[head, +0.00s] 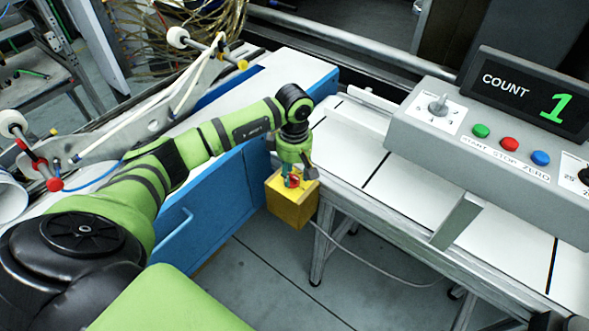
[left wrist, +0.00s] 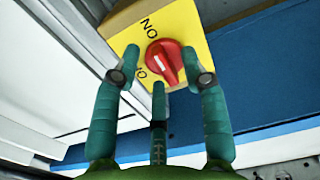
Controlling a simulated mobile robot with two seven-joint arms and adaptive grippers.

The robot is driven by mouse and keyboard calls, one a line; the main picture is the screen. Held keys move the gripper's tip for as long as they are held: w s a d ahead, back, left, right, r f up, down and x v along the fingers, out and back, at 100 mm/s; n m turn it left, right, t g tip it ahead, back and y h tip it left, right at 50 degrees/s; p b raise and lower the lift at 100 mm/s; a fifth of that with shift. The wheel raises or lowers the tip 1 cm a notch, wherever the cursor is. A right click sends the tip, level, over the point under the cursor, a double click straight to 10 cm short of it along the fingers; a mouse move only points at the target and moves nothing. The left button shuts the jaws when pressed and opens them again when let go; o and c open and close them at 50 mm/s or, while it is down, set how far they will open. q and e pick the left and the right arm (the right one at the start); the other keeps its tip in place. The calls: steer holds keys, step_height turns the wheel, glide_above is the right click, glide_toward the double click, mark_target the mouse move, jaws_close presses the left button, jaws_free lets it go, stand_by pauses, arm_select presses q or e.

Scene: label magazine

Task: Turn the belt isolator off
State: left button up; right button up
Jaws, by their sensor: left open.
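The belt isolator is a yellow box (head: 288,211) at the end of the white conveyor table, with a red rotary knob (left wrist: 164,64) on its face. In the left wrist view its yellow face (left wrist: 190,22) carries "ON" lettering, seen turned over, and a second label partly hidden by a finger. The knob has a white line slanting across it. My left gripper (left wrist: 160,72) is open, with one teal finger on each side of the knob and a third below it. In the head view the gripper (head: 292,176) covers part of the knob. I cannot tell whether the fingers touch it. My right gripper is not in view.
A grey control panel (head: 415,135) with green, red and blue buttons stands on the white conveyor (head: 405,190) at right; its display (head: 530,95) reads "COUNT 1". A blue cabinet (head: 225,185) stands left of the isolator. A white arm-like mechanism (head: 180,105) lies behind my left arm.

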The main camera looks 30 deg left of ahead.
arm_select(q)
steer(key=shift+f, duration=0.15)
jaws_close()
steer(key=n+b, duration=0.1)
steer(key=n, duration=0.2)
steer(key=shift+w+n+b, duration=0.1)
steer(key=shift+n+b, duration=0.2)
steer(key=shift+b, duration=0.1)
steer(key=n+b, duration=0.1)
steer(key=n, duration=0.2)
steer(key=shift+a+n, duration=0.15)
steer(key=shift+n, duration=0.15)
steer(key=n+b, duration=0.1)
steer(key=n, duration=0.4)
steer(key=shift+a, duration=0.15)
steer(key=n, duration=0.5)
steer(key=shift+a, duration=0.1)
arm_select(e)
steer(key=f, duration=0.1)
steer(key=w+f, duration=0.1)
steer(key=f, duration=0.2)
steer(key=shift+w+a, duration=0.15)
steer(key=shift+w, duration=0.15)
arm_select(q)
steer(key=shift+n, duration=0.5)
